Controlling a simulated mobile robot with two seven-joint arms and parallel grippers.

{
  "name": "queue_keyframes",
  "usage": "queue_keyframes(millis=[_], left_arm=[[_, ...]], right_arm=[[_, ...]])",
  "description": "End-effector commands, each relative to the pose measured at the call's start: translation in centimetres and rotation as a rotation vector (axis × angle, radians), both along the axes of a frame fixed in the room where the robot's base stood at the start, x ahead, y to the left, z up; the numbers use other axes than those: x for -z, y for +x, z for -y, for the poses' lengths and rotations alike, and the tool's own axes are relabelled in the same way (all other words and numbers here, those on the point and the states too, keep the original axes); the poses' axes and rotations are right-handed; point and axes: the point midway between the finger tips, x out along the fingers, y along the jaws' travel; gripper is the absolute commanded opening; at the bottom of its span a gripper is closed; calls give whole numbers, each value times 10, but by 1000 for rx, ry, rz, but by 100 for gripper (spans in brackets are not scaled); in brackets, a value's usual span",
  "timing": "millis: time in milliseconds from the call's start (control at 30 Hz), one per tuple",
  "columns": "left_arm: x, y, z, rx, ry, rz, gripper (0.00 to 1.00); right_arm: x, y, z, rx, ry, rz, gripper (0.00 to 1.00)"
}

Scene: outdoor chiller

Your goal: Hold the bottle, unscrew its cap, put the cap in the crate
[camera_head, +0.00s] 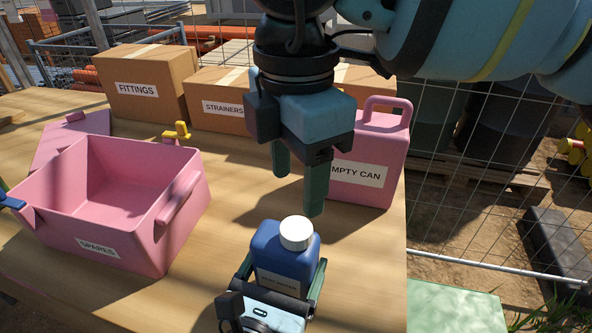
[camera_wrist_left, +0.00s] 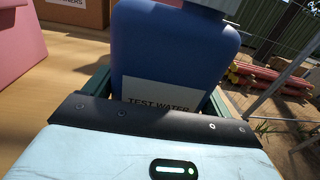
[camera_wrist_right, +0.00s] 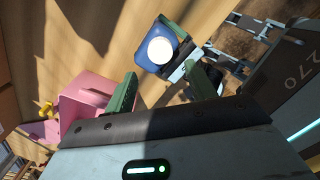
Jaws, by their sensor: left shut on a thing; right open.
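The blue bottle (camera_head: 284,252) stands upright near the table's front right, with its white cap (camera_head: 297,232) on top. My left gripper (camera_head: 283,276) is shut around the bottle's body; the left wrist view shows the bottle (camera_wrist_left: 170,55) between its fingers, above a label reading TEST WATER. My right gripper (camera_head: 297,188) is open and empty, pointing down above the cap. In the right wrist view the cap (camera_wrist_right: 160,49) lies beyond and between the open fingers. The pink crate (camera_head: 165,232), labelled SPARES, stands open at the left and its visible floor is bare.
A pink can (camera_head: 385,150) labelled EMPTY CAN stands just behind my right gripper. Cardboard boxes, FITTINGS (camera_head: 143,92) and STRAINERS (camera_head: 215,110), stand at the back. A yellow valve (camera_head: 178,132) sits behind the crate. Bare table lies between crate and bottle.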

Motion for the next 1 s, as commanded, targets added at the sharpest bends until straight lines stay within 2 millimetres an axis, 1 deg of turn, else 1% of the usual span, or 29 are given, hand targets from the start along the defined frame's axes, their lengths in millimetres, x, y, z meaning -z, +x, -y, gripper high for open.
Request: queue_keyframes(millis=[133, 267, 500, 700, 833, 1000], left_arm=[[0, 0, 0, 0, 1, -1, 20], [0, 0, 0, 0, 1, -1, 20], [0, 0, 0, 0, 1, -1, 20], [0, 0, 0, 0, 1, -1, 20], [0, 0, 0, 0, 1, -1, 20], [1, 0, 0, 0, 2, 0, 20]], right_arm=[[2, 0, 0, 2, 0, 0, 55], [11, 0, 0, 2, 0, -1, 55], [46, 0, 1, 0, -1, -3, 55], [69, 0, 0, 0, 0, -1, 55], [77, 0, 0, 1, 0, -1, 55], [80, 0, 0, 1, 1, 0, 55]])
